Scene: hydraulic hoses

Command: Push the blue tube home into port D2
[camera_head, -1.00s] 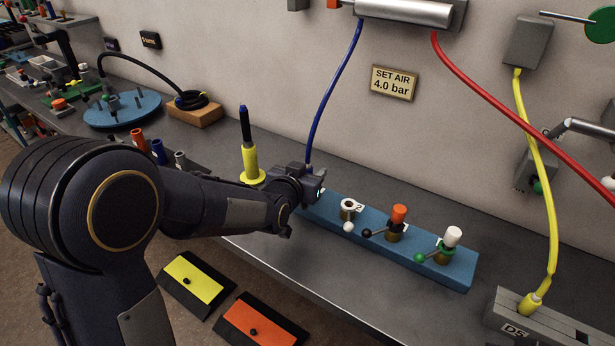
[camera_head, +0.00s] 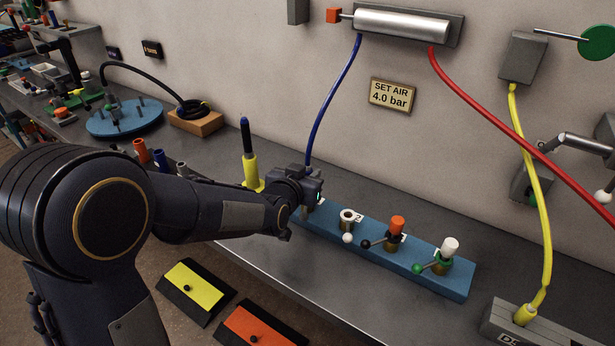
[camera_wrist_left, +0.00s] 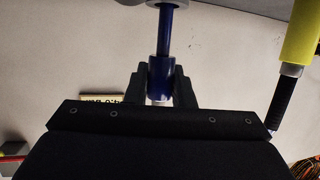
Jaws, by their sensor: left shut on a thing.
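The blue tube (camera_head: 331,108) hangs from the silver cylinder on the wall down to my left gripper (camera_head: 308,194). In the left wrist view, its blue end collar (camera_wrist_left: 162,76) sits between the two dark fingers of my left gripper (camera_wrist_left: 160,92), which are shut on it. A pale metal part shows just below the collar. The gripper is over the left end of the blue port block (camera_head: 430,276). It hides most of the port there, so I cannot tell whether the tube end is in it. A white-rimmed open port (camera_head: 348,215) marked 2 is to the right.
Ports with orange (camera_head: 397,224) and white (camera_head: 450,245) caps and small levers stand further right on the block. A yellow holder (camera_head: 251,172) with a dark rod is left of my gripper. A grey block (camera_head: 500,322) with a yellow hose stands at lower right.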

